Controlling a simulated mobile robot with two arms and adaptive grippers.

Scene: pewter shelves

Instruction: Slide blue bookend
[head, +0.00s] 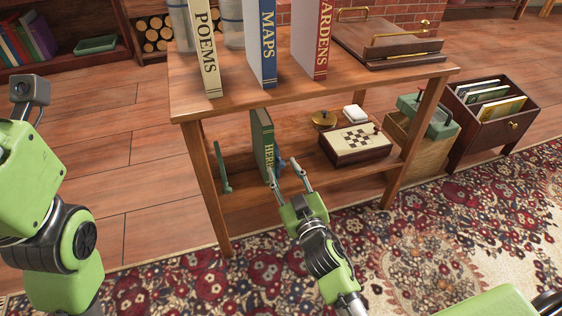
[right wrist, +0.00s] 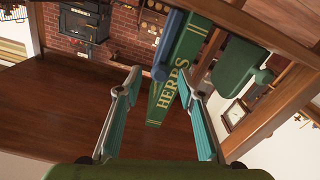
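The blue bookend (head: 281,164) stands on the lower shelf at the right side of the green HERBS book (head: 262,145). In the right wrist view the blue bookend (right wrist: 167,45) shows as a narrow blue strip along the HERBS book (right wrist: 182,65), just beyond the fingertips. My right gripper (right wrist: 160,78) is open, its fingers apart with nothing held between them. A green bookend (head: 222,168) stands apart to the left of the book. My left arm shows at left, but its fingers are out of frame.
The top shelf (head: 195,75) above holds tall books. A table leg (head: 208,190) stands left of my right gripper.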

